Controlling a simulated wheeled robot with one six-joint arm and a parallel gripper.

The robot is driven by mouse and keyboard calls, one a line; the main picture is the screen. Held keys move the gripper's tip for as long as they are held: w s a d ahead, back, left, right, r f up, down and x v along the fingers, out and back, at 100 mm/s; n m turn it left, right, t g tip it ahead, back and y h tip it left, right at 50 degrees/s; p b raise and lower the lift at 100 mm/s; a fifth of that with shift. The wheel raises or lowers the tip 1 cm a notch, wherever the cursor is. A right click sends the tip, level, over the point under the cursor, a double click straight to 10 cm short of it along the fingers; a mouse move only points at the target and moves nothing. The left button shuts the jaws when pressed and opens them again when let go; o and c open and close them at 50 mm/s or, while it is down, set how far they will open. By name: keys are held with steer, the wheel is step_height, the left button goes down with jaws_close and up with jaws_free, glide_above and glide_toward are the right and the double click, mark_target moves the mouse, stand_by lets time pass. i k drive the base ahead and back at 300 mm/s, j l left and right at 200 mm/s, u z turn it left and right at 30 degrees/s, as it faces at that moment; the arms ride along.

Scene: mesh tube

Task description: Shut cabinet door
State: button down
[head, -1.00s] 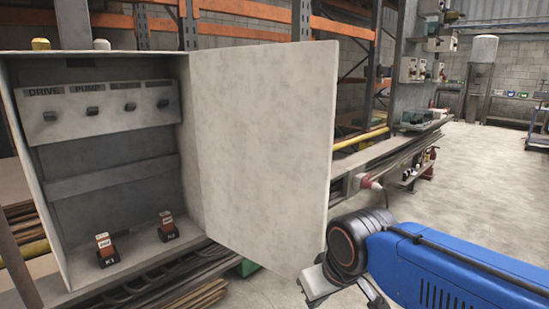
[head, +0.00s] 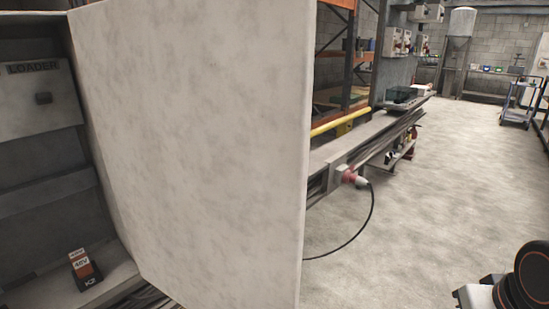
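The cabinet door (head: 200,140) is a large pale, mottled panel that stands open and fills the middle of the head view. The cabinet (head: 35,190) is at the left, with its inside exposed and the door hinged on its right side. Only a small part of my gripper (head: 476,296) shows at the bottom right edge, beside my dark wrist joint. It is well to the right of the door, with floor seen between them. Its fingers are cut off by the frame, so their opening cannot be judged.
Inside the cabinet are a panel labelled LOADER (head: 38,100) and a small red and black relay (head: 85,270). The concrete floor (head: 440,190) is open at the right.

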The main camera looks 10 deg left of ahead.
mark_target(201, 111)
steer(key=i+l+z, duration=0.1)
steer(key=i+z, duration=0.2)
steer(key=z, duration=0.15)
steer(key=i+z, duration=0.3)
steer(key=z, duration=0.15)
steer(key=i+u, duration=0.2)
steer(key=i, duration=0.25)
steer(key=i+l+u, duration=0.2)
steer(key=i, duration=0.25)
steer(key=i+u, duration=0.15)
steer(key=u, duration=0.3)
steer(key=i+u, duration=0.15)
steer(key=u, duration=0.3)
steer(key=i+u, duration=0.15)
steer(key=u, duration=0.3)
steer(key=i+l+u, duration=0.15)
steer(key=u, duration=2.15)
